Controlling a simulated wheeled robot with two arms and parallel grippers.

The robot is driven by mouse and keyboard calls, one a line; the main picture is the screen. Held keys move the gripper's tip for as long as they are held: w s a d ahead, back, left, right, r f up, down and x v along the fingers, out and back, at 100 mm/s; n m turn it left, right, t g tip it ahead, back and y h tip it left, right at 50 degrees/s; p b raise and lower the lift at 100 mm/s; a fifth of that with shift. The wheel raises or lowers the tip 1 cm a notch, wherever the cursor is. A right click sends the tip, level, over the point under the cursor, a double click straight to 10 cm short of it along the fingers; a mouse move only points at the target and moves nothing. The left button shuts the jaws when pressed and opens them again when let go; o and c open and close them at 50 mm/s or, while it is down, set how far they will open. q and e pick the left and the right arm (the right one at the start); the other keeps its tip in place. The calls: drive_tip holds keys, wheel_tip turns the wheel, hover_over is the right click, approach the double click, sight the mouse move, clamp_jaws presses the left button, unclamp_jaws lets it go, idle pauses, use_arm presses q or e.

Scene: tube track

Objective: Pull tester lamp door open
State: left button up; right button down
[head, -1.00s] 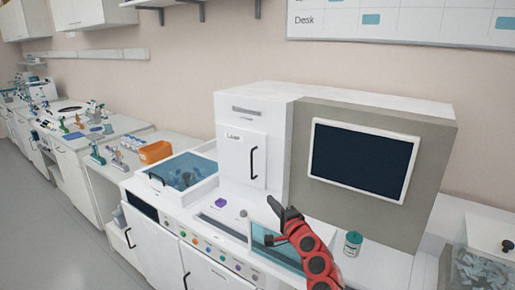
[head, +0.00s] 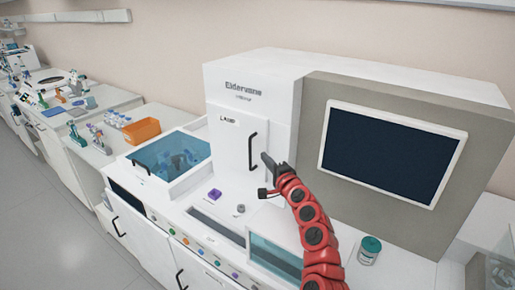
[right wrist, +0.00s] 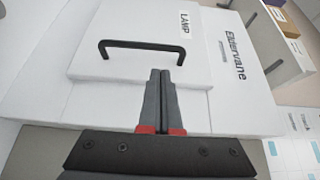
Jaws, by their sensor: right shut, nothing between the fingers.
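The white lamp door (head: 236,150) is on the front of the tester (head: 260,75), with a "LAMP" label and a black bar handle (head: 252,155). The door looks shut. My right gripper (head: 265,158) is just right of the handle in the head view. In the right wrist view its fingertips (right wrist: 160,74) are together and empty, close to one end of the handle; I cannot tell whether they touch it. My left gripper is out of view.
A dark screen (head: 390,153) in a grey panel is right of the door. A purple part (head: 215,193) and a small knob (head: 240,209) sit on the ledge below.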

drive_tip(key=b+x, duration=0.3)
drive_tip(key=x, duration=0.4)
idle(0.7)
